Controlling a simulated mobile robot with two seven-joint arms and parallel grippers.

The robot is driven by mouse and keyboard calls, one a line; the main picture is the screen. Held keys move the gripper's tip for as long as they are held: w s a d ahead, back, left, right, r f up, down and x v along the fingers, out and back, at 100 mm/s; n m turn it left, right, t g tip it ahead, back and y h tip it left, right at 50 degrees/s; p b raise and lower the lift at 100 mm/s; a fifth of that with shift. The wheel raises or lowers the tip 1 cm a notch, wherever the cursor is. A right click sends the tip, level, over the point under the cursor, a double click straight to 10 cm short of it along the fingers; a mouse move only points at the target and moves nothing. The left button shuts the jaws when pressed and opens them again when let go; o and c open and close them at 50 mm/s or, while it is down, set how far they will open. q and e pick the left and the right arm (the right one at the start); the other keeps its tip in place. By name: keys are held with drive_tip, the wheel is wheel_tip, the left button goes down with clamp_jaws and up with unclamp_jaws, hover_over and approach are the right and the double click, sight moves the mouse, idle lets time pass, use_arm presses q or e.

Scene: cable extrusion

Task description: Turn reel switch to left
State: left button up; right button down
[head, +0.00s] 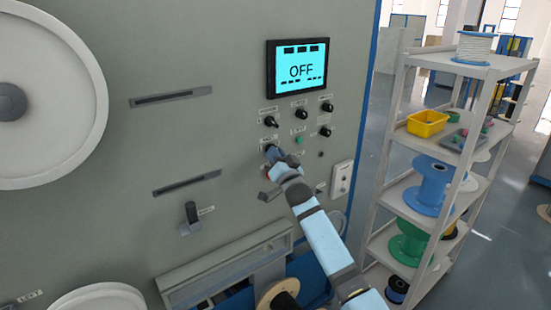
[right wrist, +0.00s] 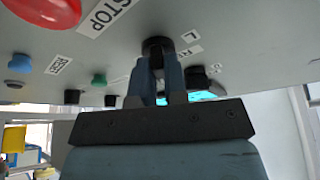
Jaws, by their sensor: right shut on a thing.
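A grey machine panel (head: 230,125) carries a screen (head: 298,68) reading "OFF" with several black knobs below it. My right gripper (head: 272,151) reaches the lower left knob of this group. In the right wrist view, my right gripper (right wrist: 162,72) has its two fingers closed on either side of a black knob, the reel switch (right wrist: 157,44), with small "L" and "R" labels beside it. The fingers hide much of the knob, so its exact turn angle cannot be told. My left gripper is not in view.
A red button (right wrist: 45,10) labelled STOP, a blue button (right wrist: 22,63) and a green button (right wrist: 99,80) sit close to the knob. A white shelf (head: 408,160) with spools stands right of the panel. A black lever (head: 191,212) sticks out lower left.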

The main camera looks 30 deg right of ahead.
drive_tip(key=n+g+y, duration=0.1)
drive_tip(key=n+y, duration=0.2)
drive_tip(key=n, duration=0.4)
drive_tip(key=n+y, duration=0.3)
drive_tip(key=n, duration=0.4)
drive_tip(key=n+g+y, duration=0.1)
drive_tip(key=n+y, duration=0.2)
drive_tip(key=n, duration=0.3)
drive_tip(key=shift+d+n+g+y, duration=0.3)
drive_tip(key=shift+n+y, duration=0.1)
drive_tip(key=c, duration=1.2)
unclamp_jaws()
drive_tip(key=shift+o, duration=0.2)
